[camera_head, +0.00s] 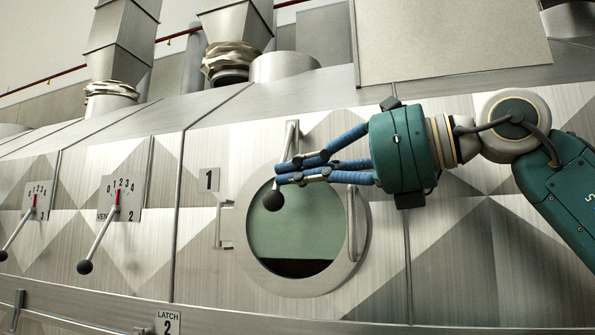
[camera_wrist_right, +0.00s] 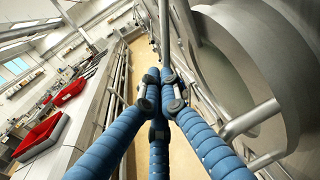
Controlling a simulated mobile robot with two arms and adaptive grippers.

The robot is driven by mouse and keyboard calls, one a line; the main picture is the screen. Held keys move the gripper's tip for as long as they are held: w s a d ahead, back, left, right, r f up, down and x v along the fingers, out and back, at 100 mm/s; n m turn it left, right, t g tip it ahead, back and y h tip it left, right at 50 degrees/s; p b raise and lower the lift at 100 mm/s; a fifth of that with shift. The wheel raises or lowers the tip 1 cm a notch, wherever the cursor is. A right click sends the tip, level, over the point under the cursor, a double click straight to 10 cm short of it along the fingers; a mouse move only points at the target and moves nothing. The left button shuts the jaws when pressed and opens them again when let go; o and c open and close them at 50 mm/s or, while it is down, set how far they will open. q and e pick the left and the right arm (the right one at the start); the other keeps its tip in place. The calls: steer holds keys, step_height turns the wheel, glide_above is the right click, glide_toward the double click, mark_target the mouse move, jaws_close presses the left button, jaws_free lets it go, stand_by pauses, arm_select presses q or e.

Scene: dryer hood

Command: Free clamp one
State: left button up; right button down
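Clamp one is a metal lever (camera_head: 291,137) with a black ball knob (camera_head: 273,200), hanging slightly tilted from a pivot above the round window of hood section 1 (camera_head: 209,179). My right gripper (camera_head: 280,172) comes in from the right; its blue fingers are drawn together around the lever's middle, just above the knob. The fingers hide that stretch of lever. In the right wrist view the fingertips (camera_wrist_right: 160,92) meet, with a metal rod (camera_wrist_right: 164,35) rising above them. My left gripper is in neither view.
The round window door (camera_head: 300,284) has a vertical handle (camera_head: 352,223) just below my right gripper. Two more levers (camera_head: 100,240) (camera_head: 19,230) with dials stand at the left. Red trays (camera_wrist_right: 40,135) show in the right wrist view.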

mark_target(265, 195)
steer(key=shift+a+f, duration=0.1)
steer(key=shift+a, duration=0.1)
steer(key=shift+x, duration=0.75)
steer(key=shift+s+p+x, duration=0.2)
steer(key=shift+p+x, duration=0.25)
steer(key=shift+x, duration=0.85)
steer(key=shift+a, duration=0.15)
